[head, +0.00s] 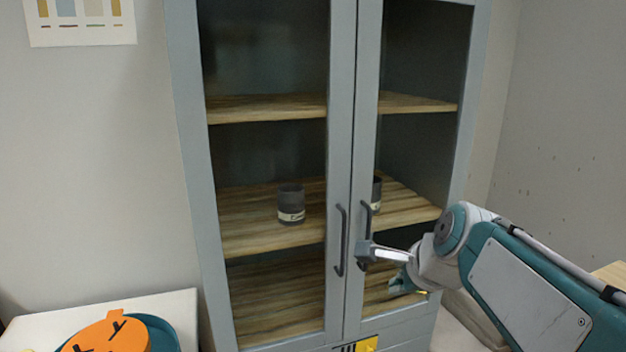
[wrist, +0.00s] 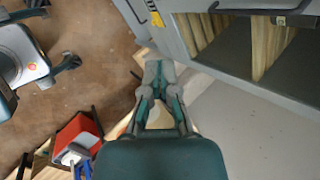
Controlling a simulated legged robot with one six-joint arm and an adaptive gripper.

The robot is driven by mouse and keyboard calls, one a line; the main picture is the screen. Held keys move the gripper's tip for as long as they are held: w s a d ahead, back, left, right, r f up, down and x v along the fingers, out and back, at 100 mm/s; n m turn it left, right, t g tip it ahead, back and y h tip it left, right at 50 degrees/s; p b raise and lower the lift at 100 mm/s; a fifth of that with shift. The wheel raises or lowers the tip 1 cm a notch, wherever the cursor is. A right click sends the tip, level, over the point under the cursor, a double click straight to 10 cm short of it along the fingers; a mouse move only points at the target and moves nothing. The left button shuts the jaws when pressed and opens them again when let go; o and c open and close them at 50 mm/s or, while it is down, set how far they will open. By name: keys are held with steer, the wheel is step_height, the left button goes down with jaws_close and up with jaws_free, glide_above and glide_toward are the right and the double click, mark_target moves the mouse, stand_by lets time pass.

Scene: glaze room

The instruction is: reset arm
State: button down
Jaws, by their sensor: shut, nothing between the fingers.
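My gripper (wrist: 158,75) shows in the wrist view with its two fingers together, shut and empty. In the head view my arm comes in from the right, and its end is in front of the right door of the grey-blue cabinet (head: 342,120), near the door handles. I cannot tell in the head view whether it touches the door. Both cabinet doors look closed. The left door has a dark handle (head: 341,240), and the right door has another dark handle (head: 365,222).
Two dark jars stand on the middle shelf, one on the left (head: 291,204) and one partly hidden (head: 376,194). A white table (head: 165,308) with an orange item (head: 105,335) is at lower left. In the wrist view a red box (wrist: 76,138) lies at lower left; brown floor (wrist: 90,30) shows.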

steer(key=s+f+n+h, duration=0.1)
steer(key=s+f+n, duration=0.3)
steer(key=s+n, duration=0.4)
steer(key=s+f+n+g+h, duration=0.1)
steer(key=s+f+n, duration=0.3)
steer(key=s+n, duration=0.5)
steer(key=shift+s+d+f+n, duration=0.2)
steer(key=shift+d+n, duration=0.15)
steer(key=shift+n, duration=0.75)
